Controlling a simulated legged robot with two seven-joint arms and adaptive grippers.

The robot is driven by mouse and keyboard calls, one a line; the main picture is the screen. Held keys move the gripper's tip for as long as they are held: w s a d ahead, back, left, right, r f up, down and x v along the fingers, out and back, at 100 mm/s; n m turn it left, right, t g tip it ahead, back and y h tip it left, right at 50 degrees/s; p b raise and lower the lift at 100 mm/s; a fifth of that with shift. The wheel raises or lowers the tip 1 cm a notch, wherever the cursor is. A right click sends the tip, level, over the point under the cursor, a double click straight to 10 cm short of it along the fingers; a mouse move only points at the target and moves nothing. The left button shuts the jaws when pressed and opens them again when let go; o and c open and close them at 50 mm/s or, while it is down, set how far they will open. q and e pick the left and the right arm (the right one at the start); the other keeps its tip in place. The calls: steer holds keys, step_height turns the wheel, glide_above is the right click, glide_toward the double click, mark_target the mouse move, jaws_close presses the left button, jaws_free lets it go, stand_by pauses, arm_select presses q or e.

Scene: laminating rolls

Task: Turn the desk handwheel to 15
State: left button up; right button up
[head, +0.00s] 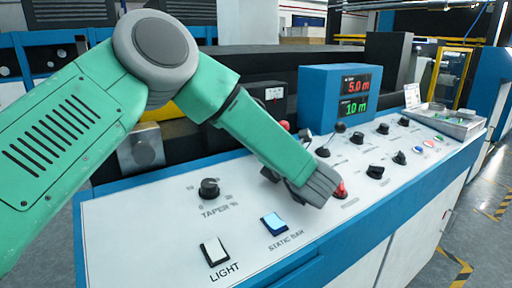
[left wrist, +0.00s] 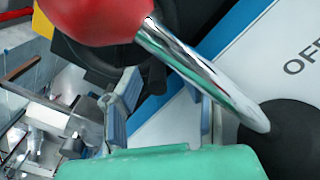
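I cannot clearly make out the desk handwheel or its reading in either view. My left arm crosses the head view from the left. Its left gripper (head: 318,186) is low over the white control desk (head: 145,225), beside a red knob (head: 341,190); contact cannot be told. In the left wrist view, the two fingers of the left gripper (left wrist: 165,105) stand apart with panel showing between them. A red ball (left wrist: 95,15) on a chrome lever (left wrist: 205,80) with a black base (left wrist: 280,140) crosses close in front of the camera. My right gripper is not in view.
A blue display box (head: 322,98) shows 5.0 and 10. The desk carries a taper knob (head: 209,188), a light switch (head: 214,251), a static bar switch (head: 273,223) and several black knobs. A metal tray (head: 448,122) lies at the right end. The near left desk surface is mostly clear.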

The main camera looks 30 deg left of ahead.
arm_select(q)
steer(key=v, duration=1.2)
